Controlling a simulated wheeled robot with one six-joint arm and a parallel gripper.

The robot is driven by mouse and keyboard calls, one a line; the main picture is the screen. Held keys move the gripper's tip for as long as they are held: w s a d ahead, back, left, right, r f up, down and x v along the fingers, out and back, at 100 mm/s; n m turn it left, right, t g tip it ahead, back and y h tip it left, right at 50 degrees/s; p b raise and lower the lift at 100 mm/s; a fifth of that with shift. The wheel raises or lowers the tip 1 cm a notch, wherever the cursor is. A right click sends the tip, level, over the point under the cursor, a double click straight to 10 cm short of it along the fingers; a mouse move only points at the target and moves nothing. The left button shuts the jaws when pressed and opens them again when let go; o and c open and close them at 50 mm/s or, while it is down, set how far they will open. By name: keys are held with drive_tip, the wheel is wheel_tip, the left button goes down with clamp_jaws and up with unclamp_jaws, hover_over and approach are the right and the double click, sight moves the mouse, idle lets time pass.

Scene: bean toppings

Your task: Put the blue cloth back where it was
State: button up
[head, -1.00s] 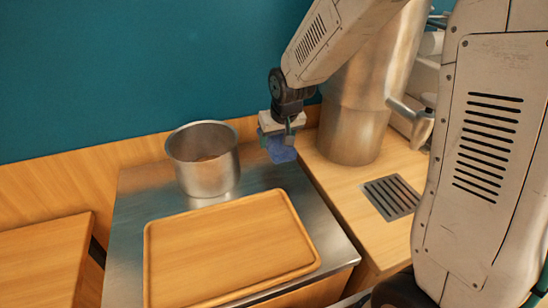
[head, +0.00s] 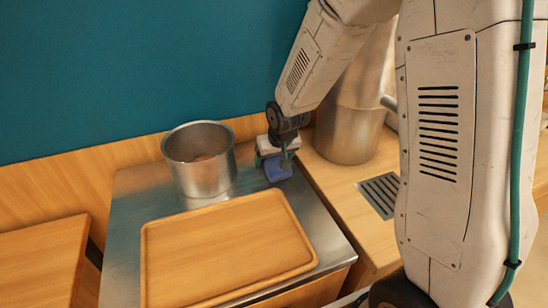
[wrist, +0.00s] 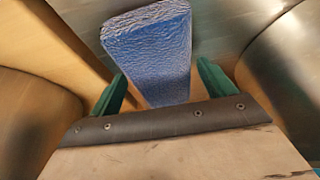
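The blue cloth (wrist: 155,50) is a wrinkled, block-like blue piece between the two green fingers of my gripper (wrist: 160,80) in the wrist view. In the head view the cloth (head: 278,170) hangs just below my gripper (head: 273,160), low over the back right part of the metal counter (head: 318,215). My gripper is shut on the cloth, with its fingers spread by the cloth's width. I cannot tell whether the cloth's underside touches the counter.
A metal pot (head: 198,160) stands to the left of my gripper. A wooden tray (head: 225,250) lies in front on the counter. A large metal cylinder (head: 350,125) stands close on the right, beside a drain grate (head: 380,193). A blue-green wall (head: 120,70) is behind.

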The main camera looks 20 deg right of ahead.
drive_tip(key=v, duration=1.2)
drive_tip(key=s+d+r+g, duration=0.1)
drive_tip(key=s+r, duration=0.2)
drive_tip(key=s, duration=0.6)
drive_tip(key=s+d+r+g, duration=0.1)
drive_tip(key=s+r, duration=0.2)
drive_tip(key=s, duration=0.6)
drive_tip(key=s+d+r+g, duration=0.1)
drive_tip(key=s+r, duration=0.2)
drive_tip(key=s, duration=0.7)
drive_tip(key=shift+r, duration=0.4)
